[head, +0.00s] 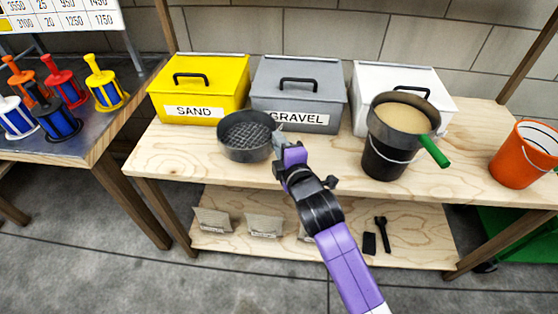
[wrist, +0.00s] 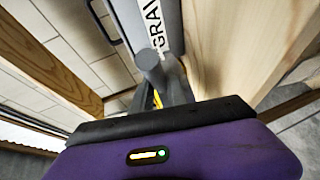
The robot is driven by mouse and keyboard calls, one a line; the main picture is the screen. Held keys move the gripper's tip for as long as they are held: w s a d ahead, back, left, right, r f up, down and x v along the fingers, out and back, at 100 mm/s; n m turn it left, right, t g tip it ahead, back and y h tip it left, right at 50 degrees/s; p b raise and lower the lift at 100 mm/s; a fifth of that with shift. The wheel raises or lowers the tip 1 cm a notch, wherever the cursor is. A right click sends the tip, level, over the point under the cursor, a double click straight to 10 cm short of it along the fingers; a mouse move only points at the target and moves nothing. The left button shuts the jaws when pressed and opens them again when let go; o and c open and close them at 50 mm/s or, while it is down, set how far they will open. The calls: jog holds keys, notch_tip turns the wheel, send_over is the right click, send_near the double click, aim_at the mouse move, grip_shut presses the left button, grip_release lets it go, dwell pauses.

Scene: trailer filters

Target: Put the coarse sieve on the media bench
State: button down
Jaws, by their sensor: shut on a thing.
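The coarse sieve (head: 246,150), a round dark grey pan with an open mesh floor, is level over the wooden media bench (head: 160,158), in front of the yellow and grey bins. I cannot tell whether its underside touches the boards. My gripper (head: 279,146) is at the sieve's right side, shut on it; the fingers hide the part they grip. In the wrist view the gripper (wrist: 160,85) points towards the gravel bin's label, and the sieve is not clearly seen there.
A yellow SAND bin (head: 200,88), grey GRAVEL bin (head: 298,92) and white bin (head: 440,108) line the back. A pan of sand (head: 400,118) with a green handle sits on a black bucket (head: 383,162). An orange bucket (head: 522,155) stands right. Filters (head: 62,118) stand on the left table.

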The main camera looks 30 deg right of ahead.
jog(key=shift+f+b, duration=0.55)
jog(key=shift+f, duration=2.3)
jog(key=shift+f, duration=0.15)
jog(key=c, duration=1.3)
grip_release()
jog(key=v, duration=1.2)
